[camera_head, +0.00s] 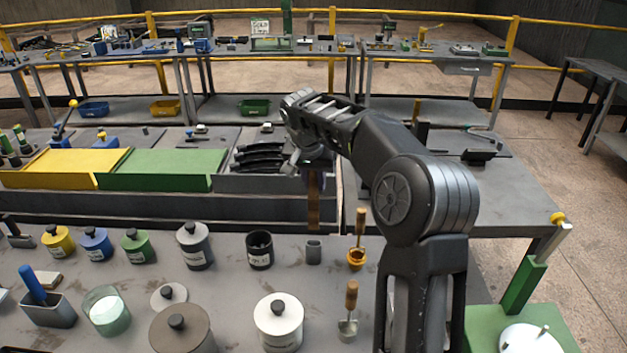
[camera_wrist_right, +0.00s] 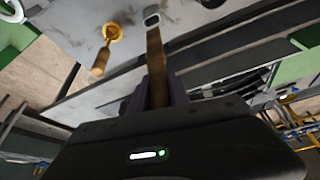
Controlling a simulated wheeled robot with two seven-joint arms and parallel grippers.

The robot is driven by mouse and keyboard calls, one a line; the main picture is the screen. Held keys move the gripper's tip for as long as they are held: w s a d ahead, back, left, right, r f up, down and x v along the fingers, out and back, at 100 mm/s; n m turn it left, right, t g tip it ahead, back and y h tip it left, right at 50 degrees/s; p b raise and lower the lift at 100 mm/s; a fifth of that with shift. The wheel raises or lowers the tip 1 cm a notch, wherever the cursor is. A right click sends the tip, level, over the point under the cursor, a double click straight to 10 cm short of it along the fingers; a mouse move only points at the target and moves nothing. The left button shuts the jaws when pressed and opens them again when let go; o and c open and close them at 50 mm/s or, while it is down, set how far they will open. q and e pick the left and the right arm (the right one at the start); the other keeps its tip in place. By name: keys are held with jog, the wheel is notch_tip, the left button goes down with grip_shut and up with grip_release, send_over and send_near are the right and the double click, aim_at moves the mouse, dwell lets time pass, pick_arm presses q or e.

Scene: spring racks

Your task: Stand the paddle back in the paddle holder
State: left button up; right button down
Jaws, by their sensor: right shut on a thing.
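The paddle (camera_head: 313,207) is a flat brown wooden strip. My right gripper (camera_head: 314,176) is shut on it and holds it roughly upright, its lower end pointing down. The paddle holder (camera_head: 313,251) is a small grey cup on the front bench. In the head view the paddle's lower end shows just above the holder's rim. In the right wrist view the paddle (camera_wrist_right: 156,62) runs out from between the fingers (camera_wrist_right: 156,92), and its end shows close to the holder (camera_wrist_right: 151,18). Whether the two touch is unclear. My left gripper is not in view.
A black canister (camera_head: 260,251) stands left of the holder. To its right is an orange cup with a wooden-handled tool (camera_head: 357,250). A raised grey ledge (camera_head: 150,208) with yellow and green bins (camera_head: 160,168) runs behind. Several lidded pots fill the left front.

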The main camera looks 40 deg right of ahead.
aim_at(315, 195)
jog(key=shift+f+b, duration=1.8)
jog(key=shift+f, duration=0.4)
jog(key=shift+f+b, duration=0.5)
jog(key=shift+f, duration=0.1)
